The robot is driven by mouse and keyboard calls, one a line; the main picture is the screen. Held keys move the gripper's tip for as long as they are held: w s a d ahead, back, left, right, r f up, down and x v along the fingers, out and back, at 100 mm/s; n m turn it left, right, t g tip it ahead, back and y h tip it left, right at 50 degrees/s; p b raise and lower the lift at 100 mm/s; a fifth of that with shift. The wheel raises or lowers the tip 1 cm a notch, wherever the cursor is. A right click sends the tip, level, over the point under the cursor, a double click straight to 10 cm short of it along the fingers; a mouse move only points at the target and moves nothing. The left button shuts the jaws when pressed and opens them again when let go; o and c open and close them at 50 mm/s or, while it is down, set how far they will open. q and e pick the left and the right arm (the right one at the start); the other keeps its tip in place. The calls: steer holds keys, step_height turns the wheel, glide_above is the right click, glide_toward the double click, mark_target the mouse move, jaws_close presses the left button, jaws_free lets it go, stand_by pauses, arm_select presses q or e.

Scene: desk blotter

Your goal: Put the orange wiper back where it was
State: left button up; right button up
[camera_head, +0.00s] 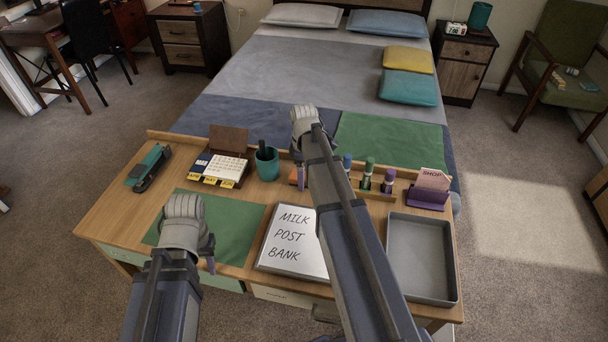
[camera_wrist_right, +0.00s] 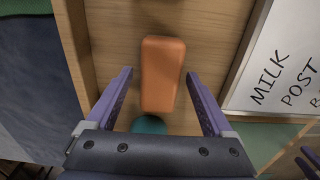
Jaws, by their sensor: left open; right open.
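The orange wiper (camera_wrist_right: 163,75) lies on the bare wood behind the whiteboard, between the spread fingers of my right gripper (camera_wrist_right: 159,74) in the right wrist view. The fingers show gaps on both sides of it. In the head view only a small orange piece of the wiper (camera_head: 294,177) shows beside my right gripper (camera_head: 300,172); my arm hides the rest. The whiteboard (camera_head: 293,243) reads MILK, POST, BANK. My left gripper (camera_head: 209,258) is over the green blotter (camera_head: 235,222), open and empty.
A teal pen cup (camera_head: 267,164) stands close left of the wiper. A calendar (camera_head: 222,166) and stapler (camera_head: 149,167) are further left. Several markers (camera_head: 367,174), a purple card holder (camera_head: 428,199) and an empty grey tray (camera_head: 420,258) are to the right. A low ledge runs along the back.

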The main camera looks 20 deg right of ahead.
step_height(320, 180, up, 12)
steer(key=p, duration=1.2)
steer(key=s+a+m, duration=0.3)
steer(key=s+a, duration=0.6)
steer(key=a, duration=0.2)
steer(key=s+a+m+h, duration=0.1)
steer(key=s+a+m, duration=0.2)
steer(key=s+a, duration=0.6)
steer(key=a, duration=0.3)
steer(key=shift+s+a+m, duration=0.15)
steer(key=shift+a+m, duration=0.1)
steer(key=shift+m, duration=0.15)
stand_by(0.7)
